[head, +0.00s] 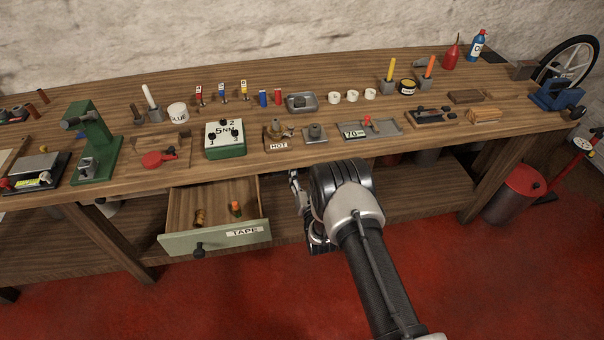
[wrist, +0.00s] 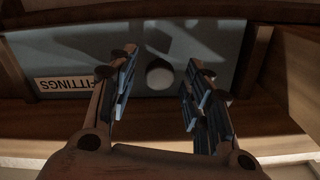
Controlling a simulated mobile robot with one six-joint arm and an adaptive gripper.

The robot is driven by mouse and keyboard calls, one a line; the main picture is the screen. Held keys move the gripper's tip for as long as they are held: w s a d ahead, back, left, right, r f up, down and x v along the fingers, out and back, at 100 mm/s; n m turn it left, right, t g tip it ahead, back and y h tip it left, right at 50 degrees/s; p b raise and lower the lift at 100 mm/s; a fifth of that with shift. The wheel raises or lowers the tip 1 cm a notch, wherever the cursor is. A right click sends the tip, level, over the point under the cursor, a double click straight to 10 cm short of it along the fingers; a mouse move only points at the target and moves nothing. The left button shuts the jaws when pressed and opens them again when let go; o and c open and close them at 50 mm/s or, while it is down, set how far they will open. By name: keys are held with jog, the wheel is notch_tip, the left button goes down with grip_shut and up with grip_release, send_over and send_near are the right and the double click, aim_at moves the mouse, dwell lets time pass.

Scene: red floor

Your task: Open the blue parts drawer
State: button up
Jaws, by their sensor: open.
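The blue-grey drawer front (wrist: 235,45) fills the upper part of the wrist view, with a white label reading FITTINGS (wrist: 68,84), upside down there. Its round knob (wrist: 160,74) shows in the middle. My gripper (wrist: 160,88) is open, with one finger on each side of the knob. Gaps show between the knob and both fingers; I cannot tell how deep the knob sits between them. In the head view, my gripper (head: 300,198) is under the front edge of the workbench, and my arm hides the blue drawer there.
The pale green TAPE drawer (head: 188,244) stands open left of my gripper, with small parts inside. The wooden workbench (head: 330,157) above holds tools and trays. A red bin (head: 515,192) stands on the right. The red floor (head: 470,270) in front is clear.

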jog(key=shift+x, duration=0.8)
jog(key=shift+c, duration=0.2)
grip_shut()
